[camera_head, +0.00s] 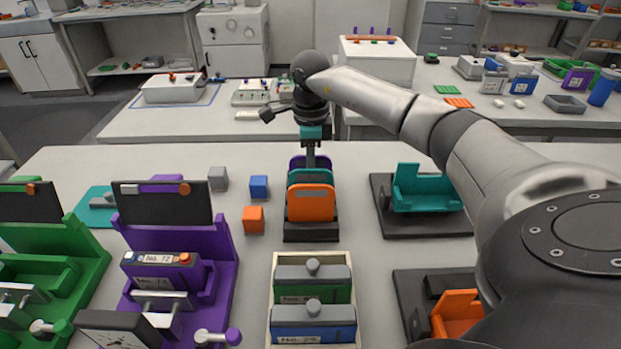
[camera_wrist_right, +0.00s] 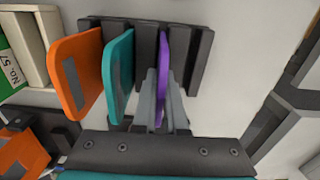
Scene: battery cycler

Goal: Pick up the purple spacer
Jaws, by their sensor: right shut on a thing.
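The purple spacer (camera_head: 297,163) stands at the back of a dark slotted rack (camera_head: 310,232), behind the teal spacer (camera_head: 309,176) and the orange spacer (camera_head: 310,204). In the right wrist view the purple spacer (camera_wrist_right: 163,50) is upright in its slot, with the teal (camera_wrist_right: 118,72) and orange (camera_wrist_right: 77,75) plates to its left. My right gripper (camera_head: 311,158) reaches down from above at the rack's back. Its fingers (camera_wrist_right: 164,100) are shut on the purple spacer's upper part. The spacer's lower end is hidden. My left gripper is out of view.
Grey (camera_head: 218,178), blue (camera_head: 259,186) and orange (camera_head: 253,219) cubes lie left of the rack. A tray (camera_head: 268,305) with green and blue modules stands in front. Purple (camera_head: 225,255) and green (camera_head: 85,245) fixtures are at left, a teal holder (camera_head: 425,190) at right.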

